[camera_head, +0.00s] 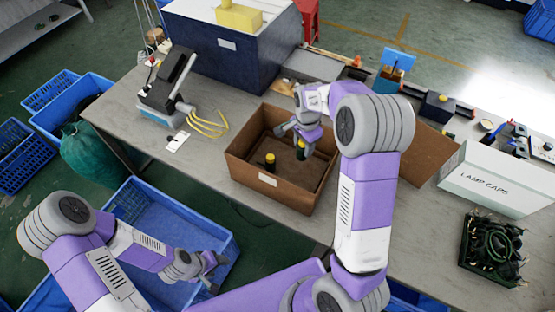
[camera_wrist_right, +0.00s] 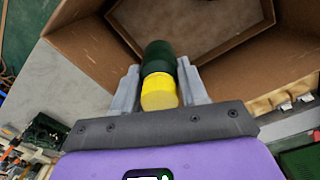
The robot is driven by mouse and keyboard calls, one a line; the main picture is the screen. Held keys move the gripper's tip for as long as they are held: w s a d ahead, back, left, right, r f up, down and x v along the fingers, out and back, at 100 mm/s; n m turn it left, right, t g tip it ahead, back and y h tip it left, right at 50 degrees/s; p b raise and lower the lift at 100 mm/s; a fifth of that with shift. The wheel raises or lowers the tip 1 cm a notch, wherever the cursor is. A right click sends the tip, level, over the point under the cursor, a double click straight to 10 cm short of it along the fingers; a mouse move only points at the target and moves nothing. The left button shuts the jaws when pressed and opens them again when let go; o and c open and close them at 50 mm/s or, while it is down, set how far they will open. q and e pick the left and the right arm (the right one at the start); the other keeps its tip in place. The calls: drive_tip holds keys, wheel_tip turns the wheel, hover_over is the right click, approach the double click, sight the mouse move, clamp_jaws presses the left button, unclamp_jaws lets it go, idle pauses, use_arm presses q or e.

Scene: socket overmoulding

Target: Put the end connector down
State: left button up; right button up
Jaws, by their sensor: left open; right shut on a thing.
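The end connector, with a dark green body and a yellow end, is held between the fingers of my right gripper (camera_wrist_right: 159,72) in the right wrist view (camera_wrist_right: 158,94). In the head view my right gripper (camera_head: 301,146) is over the open cardboard box (camera_head: 240,167), with the connector pointing down into it. Whether the connector touches the box floor cannot be told. Another dark connector with a yellow top (camera_head: 270,160) stands inside the box. My left gripper (camera_head: 214,270) is open and empty over a blue crate (camera_head: 222,238) at the lower left.
The grey table (camera_head: 218,92) carries a device with yellow cables (camera_head: 207,124) left of the box. A white LAMP CAPS box (camera_head: 490,181) and a tray of dark parts (camera_head: 492,250) are on the right. A dark blue machine (camera_head: 235,55) stands behind.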

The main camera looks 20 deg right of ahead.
drive_tip(key=f+b, duration=0.1)
drive_tip(key=f, duration=0.1)
drive_tip(key=s+f+b, duration=0.1)
drive_tip(key=f, duration=0.1)
drive_tip(key=shift+s, duration=0.15)
wheel_tip(320, 180, down, 4)
drive_tip(key=w+b, duration=0.1)
drive_tip(key=b, duration=0.1)
hover_over(299, 180)
wheel_tip(299, 180, down, 4)
drive_tip(key=f, duration=0.1)
wheel_tip(299, 180, down, 3)
drive_tip(key=shift+s+f+b, duration=0.1)
drive_tip(key=shift+b, duration=0.2)
drive_tip(key=shift+f, duration=0.1)
drive_tip(key=o, duration=1.2)
drive_tip(key=shift+f, duration=0.15)
drive_tip(key=shift+c, duration=0.2)
